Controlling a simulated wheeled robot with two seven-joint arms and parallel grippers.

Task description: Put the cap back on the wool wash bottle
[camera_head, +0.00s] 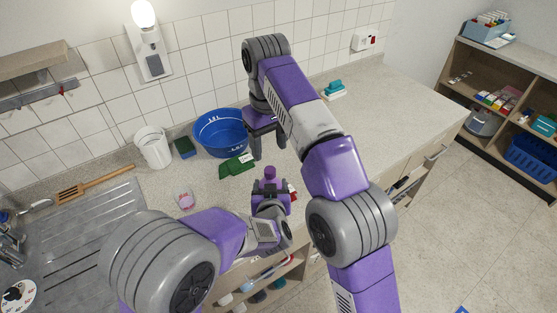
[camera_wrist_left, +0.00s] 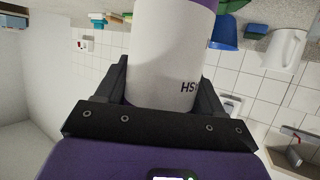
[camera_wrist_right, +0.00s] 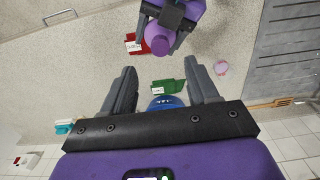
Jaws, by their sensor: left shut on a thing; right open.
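The wool wash bottle (camera_wrist_left: 172,55), a white body with dark lettering and a purple top, is between my left gripper's fingers in the left wrist view. In the head view its purple top (camera_head: 270,173) rises above my left gripper (camera_head: 270,197), which is shut on the bottle. The right wrist view shows the purple top (camera_wrist_right: 160,37) from above; I cannot tell whether a separate cap is on it. My right gripper (camera_head: 268,152) is open and empty, pointing down over the counter behind the bottle. A small pink round item (camera_head: 185,199) lies on the counter to the left; I cannot tell what it is.
A green labelled packet (camera_head: 237,165) lies near my right gripper, and a red one (camera_wrist_right: 133,44) lies by the bottle. A blue tub (camera_head: 220,132), white bucket (camera_head: 153,147) and wooden spatula (camera_head: 92,185) are behind and left. The counter at right is mostly clear.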

